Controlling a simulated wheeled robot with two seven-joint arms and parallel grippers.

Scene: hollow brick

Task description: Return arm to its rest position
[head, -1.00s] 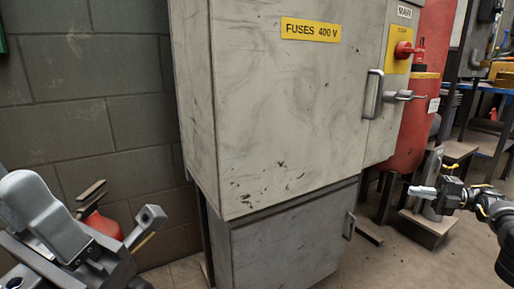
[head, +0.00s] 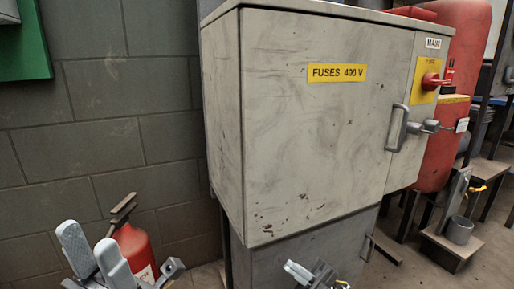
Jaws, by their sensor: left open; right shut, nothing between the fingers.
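My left gripper (head: 89,240) is at the bottom left, its two grey fingers pointing up and standing apart. It is empty and in front of the block wall and a red fire extinguisher. My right gripper (head: 292,268) is at the bottom middle, in front of the lower grey cabinet. Its fingers are together with nothing visible between them. The rest of both arms is mostly cut off by the bottom edge.
A grey fuse cabinet (head: 310,130) with a door handle (head: 397,128) and red switch (head: 433,82) fills the middle. The fire extinguisher (head: 137,252) stands left, by the block wall (head: 110,100). A larger red cylinder (head: 447,130) and a wooden step (head: 452,243) are right.

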